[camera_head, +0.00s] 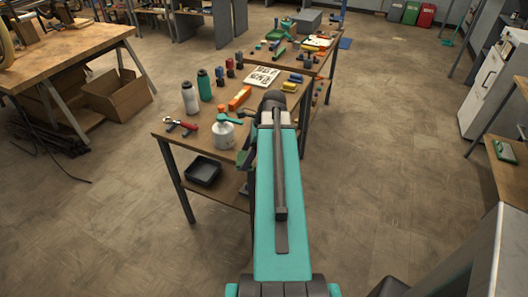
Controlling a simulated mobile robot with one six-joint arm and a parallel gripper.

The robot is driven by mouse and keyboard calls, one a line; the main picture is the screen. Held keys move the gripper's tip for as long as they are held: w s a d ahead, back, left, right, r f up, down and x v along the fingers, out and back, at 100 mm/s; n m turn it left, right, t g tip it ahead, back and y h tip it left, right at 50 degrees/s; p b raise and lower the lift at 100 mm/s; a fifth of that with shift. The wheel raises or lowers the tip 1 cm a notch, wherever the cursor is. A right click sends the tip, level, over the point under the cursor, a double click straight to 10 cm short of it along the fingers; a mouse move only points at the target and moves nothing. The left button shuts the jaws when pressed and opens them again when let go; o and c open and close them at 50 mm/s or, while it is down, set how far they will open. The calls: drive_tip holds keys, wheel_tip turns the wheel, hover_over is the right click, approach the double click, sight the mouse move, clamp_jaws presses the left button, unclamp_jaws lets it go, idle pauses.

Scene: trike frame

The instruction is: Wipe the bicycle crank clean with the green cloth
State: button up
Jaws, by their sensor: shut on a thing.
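My arm reaches forward from the bottom middle to the right side of the near wooden table (172,132). My gripper is hidden behind the arm, so its fingers and anything in them cannot be seen. A small dark green patch (243,158) shows just left of the arm at the table's edge. I cannot tell whether it is the green cloth. No bicycle crank can be made out; part of the table is covered by my arm.
The near table holds a white bottle (190,98), a green bottle (204,85), a white jar (224,135) and red-handled pliers (187,126). A black tray (203,171) sits on its lower shelf. A wooden workbench (70,48) stands left.

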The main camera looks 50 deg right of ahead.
drive_tip(key=w+a+f+n+g+y, duration=0.1)
drive_tip(key=w+a+f+n+g, duration=0.1)
drive_tip(key=w+a+n, duration=0.6)
drive_tip(key=w+a+f+n+g+y, duration=0.1)
drive_tip(key=w+a, duration=0.4)
drive_tip(key=a, duration=0.6)
drive_tip(key=w+a+f+n+g, duration=0.1)
drive_tip(key=a+n, duration=0.3)
drive_tip(key=a, duration=0.6)
drive_tip(key=w+a+f+n+g+h, duration=0.1)
drive_tip(key=a+n, duration=0.4)
drive_tip(key=a, duration=0.5)
drive_tip(key=shift+w+f+g, duration=0.3)
drive_tip(key=shift+w+g, duration=0.3)
drive_tip(key=shift+w, duration=0.45)
drive_tip(key=shift+a, duration=0.15)
